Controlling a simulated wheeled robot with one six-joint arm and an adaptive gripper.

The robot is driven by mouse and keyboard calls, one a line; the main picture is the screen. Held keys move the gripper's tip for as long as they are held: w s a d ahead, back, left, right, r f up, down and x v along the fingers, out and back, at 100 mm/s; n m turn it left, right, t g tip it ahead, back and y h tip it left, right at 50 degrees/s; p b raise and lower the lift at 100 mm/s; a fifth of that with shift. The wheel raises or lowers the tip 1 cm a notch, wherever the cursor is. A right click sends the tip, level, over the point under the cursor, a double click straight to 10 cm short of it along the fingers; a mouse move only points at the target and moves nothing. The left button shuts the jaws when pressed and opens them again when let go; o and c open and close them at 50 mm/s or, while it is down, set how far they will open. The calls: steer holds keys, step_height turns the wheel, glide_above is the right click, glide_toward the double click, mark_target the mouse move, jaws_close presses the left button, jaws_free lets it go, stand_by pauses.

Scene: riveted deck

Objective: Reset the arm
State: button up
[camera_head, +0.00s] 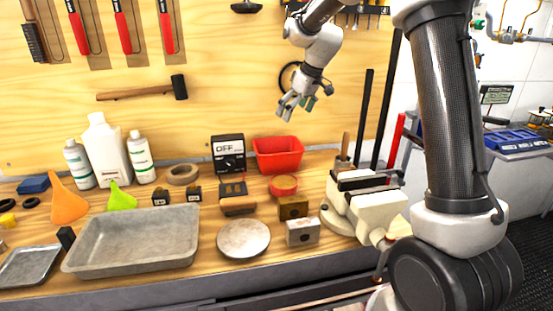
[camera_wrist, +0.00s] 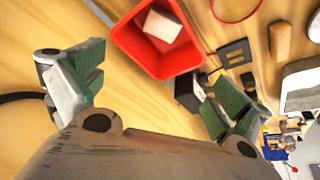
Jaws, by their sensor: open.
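My gripper (camera_head: 297,105) hangs in the air above the back of the workbench, in front of the wooden back panel, with its fingers pointing down and to the left. Its two green-padded fingers stand wide apart in the wrist view (camera_wrist: 150,95). Nothing is held between them. My arm comes in from the upper right and bends down to the gripper. The red bin (camera_head: 278,155) is below the gripper and apart from it; it also shows at the top of the wrist view (camera_wrist: 128,42), with a pale block inside.
A metal tray (camera_head: 135,243), a round plate (camera_head: 243,239), small blocks and bottles (camera_head: 108,150) crowd the bench. A vise (camera_head: 365,200) stands at its right. A mallet (camera_head: 145,92) and red-handled tools hang on the panel. Air around the gripper looks clear.

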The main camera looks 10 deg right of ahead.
steer(key=shift+s+r, duration=0.1)
steer(key=shift+r, duration=0.1)
steer(key=s+d+m, duration=0.2)
steer(key=s, duration=0.6)
steer(key=s+d+m+g+h, duration=0.1)
steer(key=s+d+m, duration=0.1)
steer(key=s, duration=0.7)
steer(key=s+d+m+g+h, duration=0.1)
steer(key=s+d, duration=0.3)
steer(key=s, duration=0.5)
steer(key=shift+r+m, duration=0.2)
steer(key=shift+m, duration=0.5)
steer(key=s+d+r+t, duration=0.1)
steer(key=s+d, duration=0.1)
steer(key=s, duration=0.5)
steer(key=s+d+r+m+t, duration=0.1)
steer(key=s+r+t, duration=0.1)
steer(key=s, duration=0.5)
steer(key=shift+d+h, duration=0.4)
